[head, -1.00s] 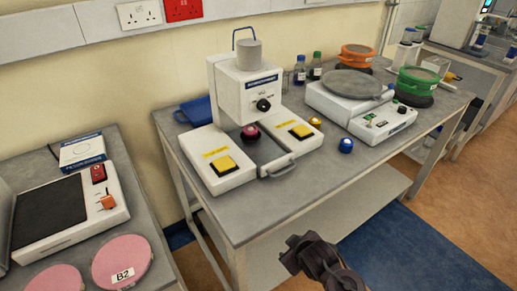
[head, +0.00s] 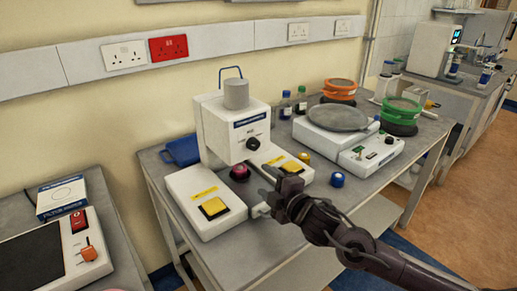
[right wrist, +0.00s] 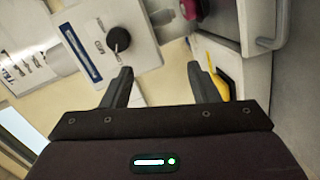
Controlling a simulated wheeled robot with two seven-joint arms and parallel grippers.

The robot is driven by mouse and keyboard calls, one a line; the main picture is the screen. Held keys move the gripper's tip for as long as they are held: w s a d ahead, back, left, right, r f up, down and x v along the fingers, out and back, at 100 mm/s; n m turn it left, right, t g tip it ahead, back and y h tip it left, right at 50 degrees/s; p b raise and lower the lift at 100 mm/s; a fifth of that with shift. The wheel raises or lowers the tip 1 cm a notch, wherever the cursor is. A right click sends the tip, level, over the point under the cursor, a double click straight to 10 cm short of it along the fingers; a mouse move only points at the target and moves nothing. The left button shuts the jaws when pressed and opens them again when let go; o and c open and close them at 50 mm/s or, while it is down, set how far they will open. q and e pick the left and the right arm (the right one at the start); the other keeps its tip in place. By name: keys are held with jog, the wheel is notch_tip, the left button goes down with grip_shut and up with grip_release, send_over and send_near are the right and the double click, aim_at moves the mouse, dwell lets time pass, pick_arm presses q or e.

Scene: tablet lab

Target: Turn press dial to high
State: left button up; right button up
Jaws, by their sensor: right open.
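The tablet press (head: 229,127) stands on the grey bench, a white machine with a grey hopper on top. Its black dial (head: 253,143) is on the front of the upper housing; the dial also shows in the right wrist view (right wrist: 118,39), above the left fingertip. My right gripper (head: 275,178) is in front of the press, below and to the right of the dial. In the right wrist view its two fingers (right wrist: 163,80) are apart with nothing between them. The dial's markings are too small to read. My left gripper is not in view.
Two yellow buttons (head: 214,207) (head: 293,167) sit on the press base, with a dark red knob (head: 240,173) between them. A blue-capped item (head: 337,179) stands on the bench to the right. A white device with a round grey plate (head: 338,117) stands further right.

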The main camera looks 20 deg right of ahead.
aim_at(256, 146)
jog(key=w+d+r+n+t+y, duration=0.1)
jog(key=w+d+r+n+y, duration=0.15)
jog(key=r+n, duration=0.2)
jog(key=shift+m+h, duration=0.25)
jog(key=shift+m, duration=0.1)
jog(key=x, duration=0.2)
jog(key=p+x, duration=0.1)
jog(key=x, duration=0.2)
jog(key=p+x, duration=0.1)
jog(key=x, duration=0.1)
jog(key=shift+w+d, duration=0.25)
jog(key=shift+f, duration=0.1)
jog(key=c, duration=1)
